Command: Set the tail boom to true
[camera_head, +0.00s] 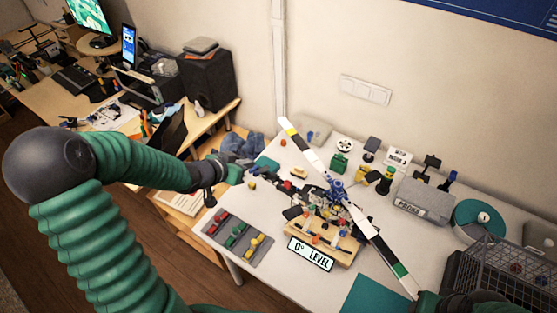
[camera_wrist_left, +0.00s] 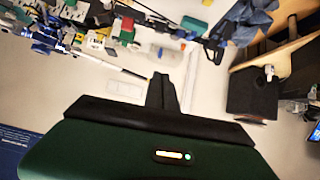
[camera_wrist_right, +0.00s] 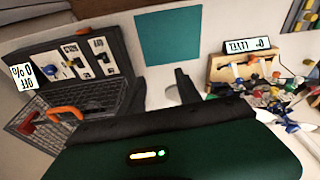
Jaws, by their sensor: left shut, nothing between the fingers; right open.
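A long striped boom (camera_head: 308,150), white with black and yellow bands at its far end and a green and black band near its front end, slants across the white table. It crosses a blue hub (camera_head: 337,188) over a wooden stand (camera_head: 330,250) with coloured parts and wires. A "0° LEVEL" sign (camera_head: 311,254) stands at its front, also visible in the right wrist view (camera_wrist_right: 250,45). My left gripper (camera_head: 222,172) is shut and empty, left of the boom and apart from it. My right gripper (camera_wrist_right: 160,92) is open and empty; in the head view its arm shows at the lower right, by the boom's front end.
A grey tray (camera_head: 222,240) of coloured parts lies at the table's left. A wire basket (camera_head: 510,270) stands at the right. A switch panel (camera_wrist_right: 85,60) with an "OFF 0%" label shows beside the basket (camera_wrist_right: 35,125). A teal mat (camera_head: 375,295) lies at the front.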

